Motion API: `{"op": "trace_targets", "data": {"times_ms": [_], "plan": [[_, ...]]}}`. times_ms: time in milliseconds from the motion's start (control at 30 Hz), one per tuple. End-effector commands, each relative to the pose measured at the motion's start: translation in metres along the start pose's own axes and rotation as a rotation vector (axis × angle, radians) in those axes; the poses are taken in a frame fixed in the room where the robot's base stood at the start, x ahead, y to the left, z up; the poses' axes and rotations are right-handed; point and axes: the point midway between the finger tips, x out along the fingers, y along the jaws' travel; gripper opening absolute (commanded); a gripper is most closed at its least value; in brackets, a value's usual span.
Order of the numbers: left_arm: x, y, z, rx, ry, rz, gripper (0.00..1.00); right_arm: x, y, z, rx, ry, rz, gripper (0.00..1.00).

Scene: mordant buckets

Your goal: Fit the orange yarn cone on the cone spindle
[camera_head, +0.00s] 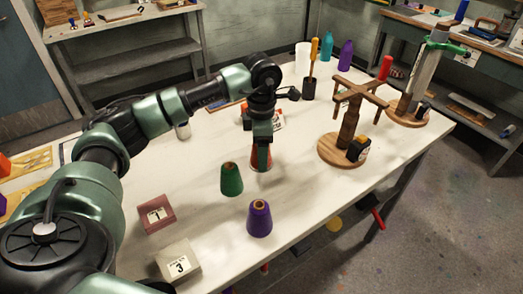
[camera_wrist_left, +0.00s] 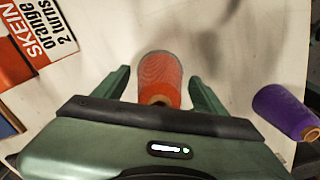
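The orange yarn cone (camera_head: 262,165) stands on the white table in the head view, partly hidden behind my left gripper (camera_head: 263,150). In the left wrist view, the cone (camera_wrist_left: 160,75) lies between the two spread fingers of my left gripper (camera_wrist_left: 160,82). Gaps show on both sides of it, so the gripper is open around or just above the cone; its exact height is unclear. I cannot clearly single out the cone spindle; a wooden stand with crossed arms (camera_head: 350,128) and a second round-based stand (camera_head: 407,112) are at the right. My right gripper is not in view.
A green cone (camera_head: 231,180) and a purple cone (camera_head: 259,219) stand close in front of my gripper. An orange-and-white skein card (camera_wrist_left: 38,35) lies behind. Bottles stand at the far edge.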

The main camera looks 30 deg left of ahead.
Motion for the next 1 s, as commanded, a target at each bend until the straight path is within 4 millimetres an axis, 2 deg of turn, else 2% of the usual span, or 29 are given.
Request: {"op": "trace_targets", "data": {"times_ms": [167,600,733,1000], "plan": [[-0.005,0.0,0.0,0.0,-0.001,0.001,0.71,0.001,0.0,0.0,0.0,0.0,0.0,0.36],[-0.07,0.001,0.001,0.0,-0.002,0.001,0.71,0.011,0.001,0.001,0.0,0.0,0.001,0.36],[-0.077,0.0,0.0,0.0,-0.001,0.0,0.71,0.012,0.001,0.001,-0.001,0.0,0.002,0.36],[-0.078,0.0,0.0,0.0,0.0,0.0,0.71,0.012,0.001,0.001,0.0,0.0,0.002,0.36]]}}
